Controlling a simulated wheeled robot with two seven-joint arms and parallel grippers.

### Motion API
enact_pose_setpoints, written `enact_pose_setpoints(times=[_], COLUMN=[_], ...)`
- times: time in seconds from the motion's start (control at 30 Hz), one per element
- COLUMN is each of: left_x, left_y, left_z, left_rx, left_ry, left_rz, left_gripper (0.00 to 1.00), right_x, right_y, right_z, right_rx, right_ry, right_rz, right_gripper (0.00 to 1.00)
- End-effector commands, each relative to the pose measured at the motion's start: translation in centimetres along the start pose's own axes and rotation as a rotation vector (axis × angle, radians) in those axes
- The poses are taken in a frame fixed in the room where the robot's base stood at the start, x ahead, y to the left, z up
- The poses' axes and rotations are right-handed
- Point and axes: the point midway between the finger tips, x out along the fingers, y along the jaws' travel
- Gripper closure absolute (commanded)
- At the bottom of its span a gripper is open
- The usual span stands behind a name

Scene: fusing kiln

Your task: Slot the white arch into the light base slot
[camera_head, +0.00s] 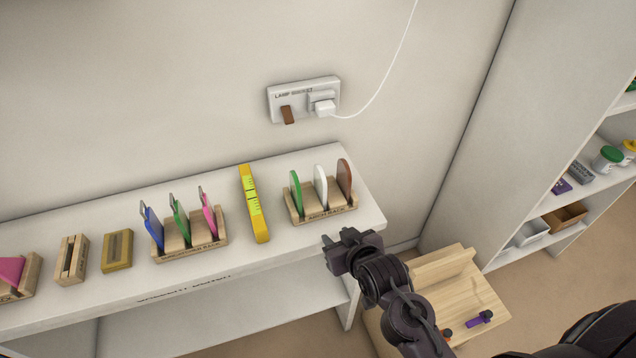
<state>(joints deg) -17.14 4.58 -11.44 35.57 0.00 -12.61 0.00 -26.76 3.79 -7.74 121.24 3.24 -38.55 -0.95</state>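The white arch (320,187) stands upright in a wooden rack (324,214) near the right end of the shelf, between a green arch (296,192) and a brown arch (344,178). Toward the left of the shelf lies a light wooden block with a dark slot (72,262). A darker yellow-brown block (117,251) lies to its right. I cannot tell surely which is the light base. My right gripper (346,248) is just off the shelf's right front edge, apart from the rack, with nothing visible in it; its finger gap is unclear. My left gripper is out of view.
A rack of blue, green and pink pieces (190,246) and a yellow level (253,205) stand between the arch rack and the blocks. A pink piece (11,269) is at far left. A wall socket (304,98) with a white cord is above. A wooden stand (470,290) is below right.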

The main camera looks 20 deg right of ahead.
Motion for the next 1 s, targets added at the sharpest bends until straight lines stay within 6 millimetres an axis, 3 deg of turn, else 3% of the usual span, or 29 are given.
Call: enact_pose_setpoints(times=[0.23,0.5,0.67,1.0], left_x=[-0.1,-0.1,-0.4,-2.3], left_y=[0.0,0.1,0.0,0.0], left_z=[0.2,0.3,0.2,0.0], left_rx=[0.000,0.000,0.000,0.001], left_ry=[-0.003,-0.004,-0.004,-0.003], left_rz=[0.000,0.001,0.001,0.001], left_gripper=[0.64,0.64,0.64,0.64], right_x=[1.4,1.2,1.6,4.5], right_y=[0.3,0.7,0.8,1.0], right_z=[-3.8,-7.7,-8.8,-11.4], right_rx=[0.018,0.028,0.028,0.028], right_ry=[0.262,0.559,0.603,0.602], right_rz=[0.024,0.060,0.066,0.065], right_gripper=[0.65,0.65,0.65,0.65])
